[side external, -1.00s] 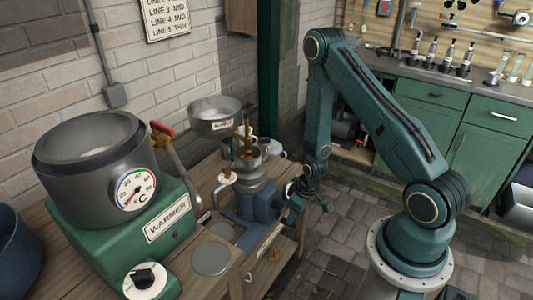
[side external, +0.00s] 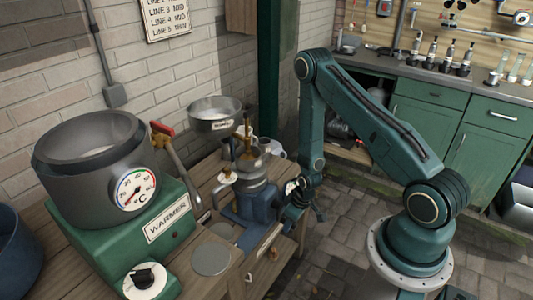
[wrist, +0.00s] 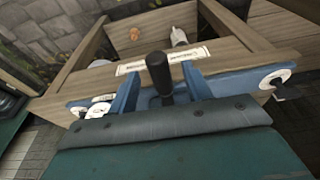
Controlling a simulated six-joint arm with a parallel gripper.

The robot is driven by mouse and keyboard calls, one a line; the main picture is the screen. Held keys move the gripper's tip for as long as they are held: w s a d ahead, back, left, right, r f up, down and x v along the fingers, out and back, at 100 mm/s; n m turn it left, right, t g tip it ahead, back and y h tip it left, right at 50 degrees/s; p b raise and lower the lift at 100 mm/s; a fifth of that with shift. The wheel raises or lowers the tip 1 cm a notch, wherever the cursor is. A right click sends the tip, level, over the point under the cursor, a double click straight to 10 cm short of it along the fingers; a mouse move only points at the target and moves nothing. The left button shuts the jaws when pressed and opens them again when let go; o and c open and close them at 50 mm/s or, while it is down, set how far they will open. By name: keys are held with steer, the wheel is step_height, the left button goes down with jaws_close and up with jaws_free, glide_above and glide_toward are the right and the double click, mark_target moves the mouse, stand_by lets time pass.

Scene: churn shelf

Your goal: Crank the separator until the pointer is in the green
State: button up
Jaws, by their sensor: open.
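The separator (side external: 260,205) stands on the wooden bench in the side view, with a blue base, a metal body and a wide bowl (side external: 214,113) above. My gripper (side external: 307,205) is close beside its right side, pointing down. In the wrist view my gripper (wrist: 160,78) is open, its two blue fingers apart. A black crank grip (wrist: 159,72) stands between them, with no clear contact on either finger. A white dial (wrist: 275,78) with a dark part shows at the right of the blue base. I cannot read a pointer or a green zone.
A green warmer (side external: 150,235) with a metal pot (side external: 80,165) and temperature dial (side external: 136,189) stands on the left of the bench. A lever with a red handle (side external: 162,128) rises behind it. Open paved floor (side external: 340,240) lies to the right.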

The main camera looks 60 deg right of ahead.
steer(key=shift+w+f, duration=0.2)
steer(key=shift+f, duration=0.5)
steer(key=shift+f, duration=0.35)
steer(key=c, duration=1)
